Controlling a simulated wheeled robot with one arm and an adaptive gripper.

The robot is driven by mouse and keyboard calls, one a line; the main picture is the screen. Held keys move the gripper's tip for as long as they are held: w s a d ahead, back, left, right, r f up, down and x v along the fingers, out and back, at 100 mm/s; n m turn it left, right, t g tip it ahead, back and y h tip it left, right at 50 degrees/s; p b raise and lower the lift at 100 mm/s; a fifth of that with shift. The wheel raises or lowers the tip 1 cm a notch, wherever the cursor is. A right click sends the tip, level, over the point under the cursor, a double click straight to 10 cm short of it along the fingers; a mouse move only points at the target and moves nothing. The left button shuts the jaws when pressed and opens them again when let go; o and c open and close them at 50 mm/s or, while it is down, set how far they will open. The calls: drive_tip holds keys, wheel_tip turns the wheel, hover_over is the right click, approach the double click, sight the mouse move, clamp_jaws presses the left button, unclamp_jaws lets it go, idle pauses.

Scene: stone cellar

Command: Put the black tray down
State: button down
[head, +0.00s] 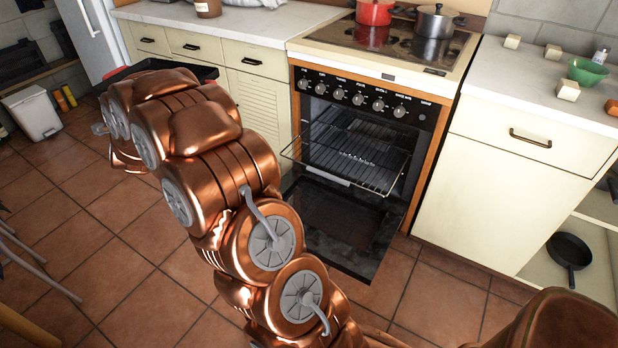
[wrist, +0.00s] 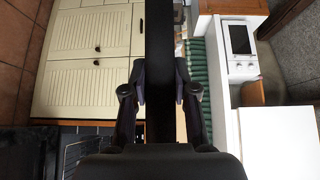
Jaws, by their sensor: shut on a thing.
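The black tray (head: 207,73) shows in the head view at the upper left, beyond my arm and in front of the pale cabinets, below counter height. My arm covers much of it. In the wrist view the tray (wrist: 159,45) is a dark strip seen edge-on, running up from between my fingers. My gripper (wrist: 160,92) is shut on the tray, with one finger on each side. In the head view my gripper is hidden behind my arm. Whether anything lies on the tray cannot be seen.
The left counter (head: 235,22) has free room beside a brown jar (head: 208,8). The oven (head: 350,150) stands open, its rack (head: 345,160) pulled out and door (head: 345,225) lowered. A red pot (head: 375,12) and a steel pot (head: 436,22) stand on the stove. The right counter holds a green bowl (head: 588,72) and small blocks.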

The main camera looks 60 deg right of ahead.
drive_tip(key=s+d+f+m+g+h+b, duration=0.35)
drive_tip(key=s+d+f+g+b, duration=0.2)
drive_tip(key=d+f, duration=0.4)
drive_tip(key=s+d+f+m+g+h+b, duration=0.2)
drive_tip(key=s+d+f+m+g+b, duration=0.2)
drive_tip(key=s+d+f+b, duration=0.5)
drive_tip(key=s+d+f+m+g+h+b, duration=0.4)
drive_tip(key=d+f, duration=0.3)
drive_tip(key=f, duration=0.6)
drive_tip(key=s+d+f+y+b, duration=0.1)
drive_tip(key=s+d+f+b, duration=0.4)
drive_tip(key=s, duration=0.8)
drive_tip(key=shift+d+g+b, duration=0.35)
drive_tip(key=shift+d+b, duration=0.9)
drive_tip(key=shift+d, duration=1)
drive_tip(key=shift+f+n+b, duration=0.25)
drive_tip(key=shift+f+b, duration=0.15)
drive_tip(key=shift+f, duration=0.15)
drive_tip(key=c, duration=0.9)
unclamp_jaws()
